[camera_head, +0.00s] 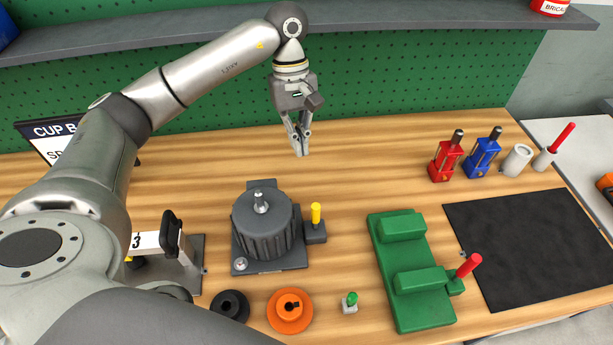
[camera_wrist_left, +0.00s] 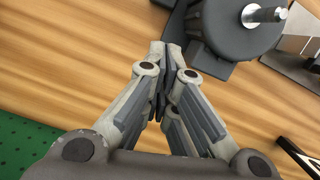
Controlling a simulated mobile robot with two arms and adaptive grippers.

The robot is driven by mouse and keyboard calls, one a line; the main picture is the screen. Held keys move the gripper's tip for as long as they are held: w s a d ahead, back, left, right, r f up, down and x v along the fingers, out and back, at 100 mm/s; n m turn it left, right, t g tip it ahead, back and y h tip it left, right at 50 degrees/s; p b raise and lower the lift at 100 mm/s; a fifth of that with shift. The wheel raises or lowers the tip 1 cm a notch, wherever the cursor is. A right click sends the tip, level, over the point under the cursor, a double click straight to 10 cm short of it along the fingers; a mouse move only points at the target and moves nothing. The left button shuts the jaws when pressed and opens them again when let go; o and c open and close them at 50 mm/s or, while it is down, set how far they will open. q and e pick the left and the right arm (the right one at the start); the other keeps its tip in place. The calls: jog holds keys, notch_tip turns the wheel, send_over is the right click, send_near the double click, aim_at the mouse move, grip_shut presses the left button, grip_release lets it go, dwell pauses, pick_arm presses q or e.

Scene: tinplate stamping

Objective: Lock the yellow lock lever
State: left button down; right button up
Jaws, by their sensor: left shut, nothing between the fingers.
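The yellow lock lever (camera_head: 316,213) stands upright on a small dark block (camera_head: 316,233) at the right side of a dark grey ribbed drum fixture (camera_head: 262,228). My left gripper (camera_head: 300,150) is shut and empty, pointing down above the table, behind and a little left of the lever, apart from it. In the left wrist view its closed fingers (camera_wrist_left: 168,52) show in the middle, with the drum (camera_wrist_left: 232,28) at the upper right. I cannot make out the yellow lever in that view. My right gripper is not in view.
A black ring (camera_head: 230,306), an orange ring (camera_head: 289,311) and a green-topped piece (camera_head: 350,302) lie in front of the drum. A green fixture (camera_head: 408,313) with a red handle and a black mat (camera_head: 530,245) are to the right. The table behind the drum is clear.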

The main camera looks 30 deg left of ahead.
aim_at(315, 216)
pick_arm(q)
jog(key=s+d+f+p, duration=0.4)
jog(key=f+p, duration=0.2)
jog(key=f, duration=0.3)
jog(key=shift+d+f, duration=0.3)
jog(key=shift+d, duration=0.05)
jog(key=shift+s, duration=0.1)
